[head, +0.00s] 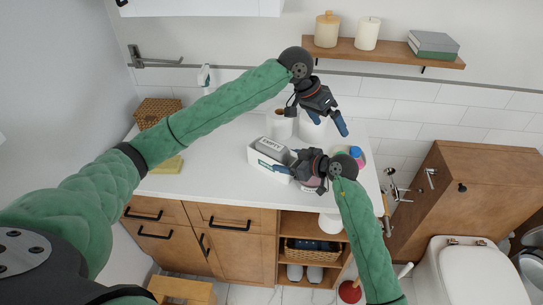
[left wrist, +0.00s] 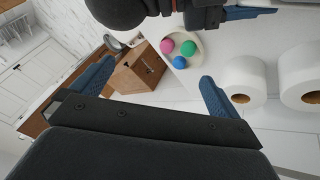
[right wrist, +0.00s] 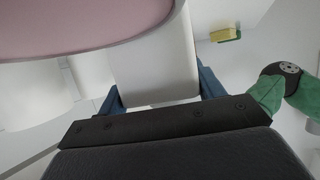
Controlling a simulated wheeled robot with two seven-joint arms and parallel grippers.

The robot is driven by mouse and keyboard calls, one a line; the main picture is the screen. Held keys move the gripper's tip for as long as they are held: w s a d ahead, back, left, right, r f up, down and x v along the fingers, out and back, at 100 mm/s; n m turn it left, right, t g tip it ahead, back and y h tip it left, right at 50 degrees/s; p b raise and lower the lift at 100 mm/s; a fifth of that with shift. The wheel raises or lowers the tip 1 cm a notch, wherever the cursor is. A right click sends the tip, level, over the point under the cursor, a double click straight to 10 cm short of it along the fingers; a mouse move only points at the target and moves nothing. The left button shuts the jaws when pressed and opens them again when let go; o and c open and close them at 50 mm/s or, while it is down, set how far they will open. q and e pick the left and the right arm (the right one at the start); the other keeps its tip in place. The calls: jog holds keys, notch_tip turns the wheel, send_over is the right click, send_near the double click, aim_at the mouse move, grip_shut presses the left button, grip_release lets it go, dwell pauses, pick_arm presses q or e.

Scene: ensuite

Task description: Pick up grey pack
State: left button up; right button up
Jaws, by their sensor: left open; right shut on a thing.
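The grey pack (head: 269,146) is by the white box (head: 260,166) on the counter; whether it is inside or above the box cannot be told. My right gripper (head: 279,164) is at its right end, shut on it. In the right wrist view a pale, smooth block (right wrist: 152,65) fills the gap between the fingers (right wrist: 160,95). My left gripper (head: 342,123) is open and empty above the back of the counter. Its spread fingers also show in the left wrist view (left wrist: 155,90).
White paper rolls (left wrist: 243,82) stand at the back of the counter (head: 215,165). A dish with a pink ball, a green ball and a blue ball (left wrist: 179,62) is at the right. A yellow sponge (head: 168,165) lies left. A shelf (head: 385,53) hangs above.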

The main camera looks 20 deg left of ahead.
aim_at(272, 143)
pick_arm(q)
jog(key=a+f+n+y, duration=0.1)
jog(key=a+y, duration=0.1)
jog(key=a, duration=0.3)
jog(key=s+a+f+n+g+y, duration=0.1)
jog(key=a+f+y, duration=0.1)
jog(key=a, duration=0.3)
jog(key=a+f+n+y, duration=0.1)
jog(key=a+n, duration=0.1)
jog(key=a, duration=0.3)
jog(key=shift+s+a+f+g+y, duration=0.15)
jog(key=shift+s+f+g+y, duration=0.15)
jog(key=shift+y, duration=0.1)
jog(key=shift+a+f, duration=0.2)
notch_tip(272, 143, down, 6)
jog(key=shift+f, duration=0.1)
jog(key=shift+s+f, duration=0.15)
jog(key=shift+f, duration=1.2)
jog(key=shift+s+f, duration=0.15)
jog(key=shift+f, duration=1.2)
jog(key=c, duration=0.6)
notch_tip(272, 143, up, 10)
jog(key=shift+r, duration=0.1)
